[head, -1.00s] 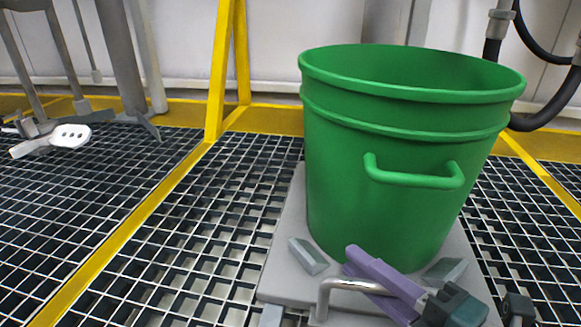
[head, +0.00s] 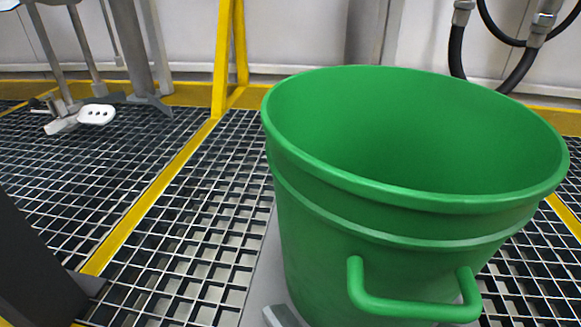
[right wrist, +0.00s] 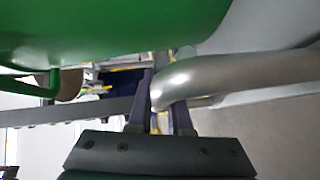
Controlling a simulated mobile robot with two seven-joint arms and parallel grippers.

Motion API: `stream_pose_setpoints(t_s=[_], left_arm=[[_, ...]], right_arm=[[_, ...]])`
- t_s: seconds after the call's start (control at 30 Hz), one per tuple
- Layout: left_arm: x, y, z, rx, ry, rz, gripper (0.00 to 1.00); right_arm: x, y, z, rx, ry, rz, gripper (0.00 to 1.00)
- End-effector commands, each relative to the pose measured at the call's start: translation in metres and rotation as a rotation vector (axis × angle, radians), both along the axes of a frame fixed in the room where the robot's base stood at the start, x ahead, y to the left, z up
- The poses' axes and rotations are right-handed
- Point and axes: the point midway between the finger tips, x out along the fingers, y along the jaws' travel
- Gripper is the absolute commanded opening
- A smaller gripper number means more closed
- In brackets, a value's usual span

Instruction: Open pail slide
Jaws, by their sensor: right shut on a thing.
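The green pail (head: 400,235) stands upright in the right half of the head view, on a grey slide plate (head: 262,285) that is mostly hidden by it. The pail's inside looks empty and its side handle (head: 415,308) faces me. In the right wrist view, my right gripper (right wrist: 160,75) is shut on the silver slide handle (right wrist: 225,78), whose bar runs off to the right. My left gripper is in neither view.
The floor is dark metal grating (head: 195,225) with yellow strips. A yellow post (head: 223,60) stands behind the pail. A dark post (head: 30,265) is at the lower left. Grey stands with a white part (head: 97,114) are at the back left; hoses (head: 520,65) hang at the back right.

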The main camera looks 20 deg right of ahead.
Motion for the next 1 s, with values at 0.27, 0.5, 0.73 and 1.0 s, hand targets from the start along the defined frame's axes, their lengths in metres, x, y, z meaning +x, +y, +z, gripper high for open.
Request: stream_pose_setpoints(t_s=[0.27,0.5,0.73,1.0], left_arm=[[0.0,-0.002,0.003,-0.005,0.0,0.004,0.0],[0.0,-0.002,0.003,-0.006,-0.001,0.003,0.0],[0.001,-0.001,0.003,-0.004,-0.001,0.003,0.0],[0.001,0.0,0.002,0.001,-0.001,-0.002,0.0]], right_arm=[[-0.011,0.008,0.002,0.001,-0.007,0.003,0.0],[-0.013,0.009,0.002,0.001,-0.008,0.003,0.0],[-0.013,0.009,0.002,0.001,-0.007,0.003,0.23],[-0.013,0.008,0.001,0.0,-0.003,0.002,0.47]])
